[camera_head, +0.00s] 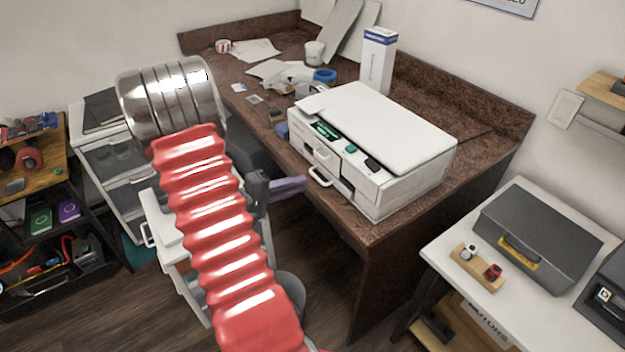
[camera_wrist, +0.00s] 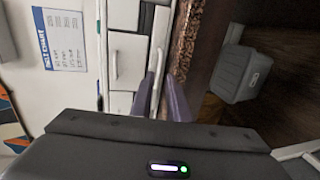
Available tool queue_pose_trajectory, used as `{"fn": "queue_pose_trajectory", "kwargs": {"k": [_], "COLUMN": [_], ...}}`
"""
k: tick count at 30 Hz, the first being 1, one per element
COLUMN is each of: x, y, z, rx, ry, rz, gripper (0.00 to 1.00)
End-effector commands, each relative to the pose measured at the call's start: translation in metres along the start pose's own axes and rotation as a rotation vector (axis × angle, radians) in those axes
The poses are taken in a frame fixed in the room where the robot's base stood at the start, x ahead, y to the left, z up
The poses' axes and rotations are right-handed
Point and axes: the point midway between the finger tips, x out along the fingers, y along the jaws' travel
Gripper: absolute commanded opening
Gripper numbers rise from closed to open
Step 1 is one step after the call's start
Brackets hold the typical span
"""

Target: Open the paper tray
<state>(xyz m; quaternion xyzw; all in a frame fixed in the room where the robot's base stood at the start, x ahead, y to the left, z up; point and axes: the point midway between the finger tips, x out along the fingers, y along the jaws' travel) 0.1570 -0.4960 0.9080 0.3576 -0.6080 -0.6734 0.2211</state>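A white printer (camera_head: 385,140) stands on the brown desk, its front facing my arm. Its front has an upper handle (camera_head: 315,151) and a lower handle (camera_head: 320,177); I take the lower one for the paper tray's. The tray looks closed. In the wrist view the printer is turned sideways, with the upper handle (camera_wrist: 113,65) at left and the lower handle (camera_wrist: 153,75) by the desk edge. My gripper (camera_head: 303,184) is open, its purple-grey fingers just in front of the lower handle. In the wrist view the fingertips (camera_wrist: 162,78) lie near that handle; contact cannot be told.
The brown desk (camera_head: 440,215) has its front edge close to my fingers. A white table with a grey toolbox (camera_head: 535,235) stands at right. White drawers (camera_head: 115,155) stand at left.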

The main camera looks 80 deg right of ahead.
Motion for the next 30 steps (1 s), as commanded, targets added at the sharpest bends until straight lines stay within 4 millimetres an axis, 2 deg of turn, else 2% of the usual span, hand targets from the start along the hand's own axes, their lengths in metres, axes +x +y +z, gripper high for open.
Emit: {"fn": "queue_pose_trajectory", "kwargs": {"k": [6, 12, 18, 25, 30], "x": [0.031, 0.053, 0.061, 0.06, 0.06], "y": [0.0, 0.0, 0.0, 0.0, 0.0], "z": [0.001, 0.001, 0.0, 0.0, 0.0], "rx": [0.001, 0.001, 0.001, 0.001, 0.001], "ry": [-0.003, -0.003, -0.001, 0.0, 0.0], "rz": [0.0, 0.0, 0.0, 0.0, 0.0], "gripper": [0.15, 0.15, 0.15, 0.15, 0.03]}}
